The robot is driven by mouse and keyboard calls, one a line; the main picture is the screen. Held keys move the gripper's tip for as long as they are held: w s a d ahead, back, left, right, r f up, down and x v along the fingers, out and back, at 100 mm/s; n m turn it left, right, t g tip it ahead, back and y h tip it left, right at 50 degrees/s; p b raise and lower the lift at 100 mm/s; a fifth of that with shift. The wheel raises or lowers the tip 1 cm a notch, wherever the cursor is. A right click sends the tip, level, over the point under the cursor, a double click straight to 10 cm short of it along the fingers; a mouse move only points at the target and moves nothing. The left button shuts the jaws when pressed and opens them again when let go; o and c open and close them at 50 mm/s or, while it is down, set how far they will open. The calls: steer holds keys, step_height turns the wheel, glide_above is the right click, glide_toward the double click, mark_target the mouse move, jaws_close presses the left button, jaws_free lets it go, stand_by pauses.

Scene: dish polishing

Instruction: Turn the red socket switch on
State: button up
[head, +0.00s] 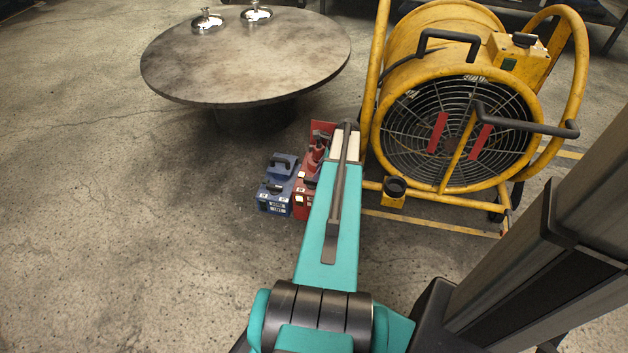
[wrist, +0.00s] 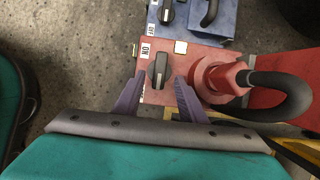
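The red socket box (wrist: 195,52) shows in the wrist view with a black rotary switch (wrist: 159,70) on its face. The switch handle points roughly up and down in the picture. A white ON label (wrist: 145,50) sits at its upper left. A red plug with a thick black cable (wrist: 225,82) is to the right. My gripper (wrist: 159,80) is open, its two purple-grey fingertips apart on either side of the switch. Whether they touch it I cannot tell. In the head view the red box (head: 302,197) is partly hidden by my arm, and my gripper is hidden.
A blue socket box (head: 277,186) stands directly left of the red one; it also shows in the wrist view (wrist: 200,18). A large yellow fan (head: 455,110) stands close on the right. A round table (head: 245,60) with two metal dishes is behind. Floor at left is clear.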

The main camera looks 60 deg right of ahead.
steer(key=shift+b+x, duration=0.6)
steer(key=shift+x, duration=2)
jaws_close()
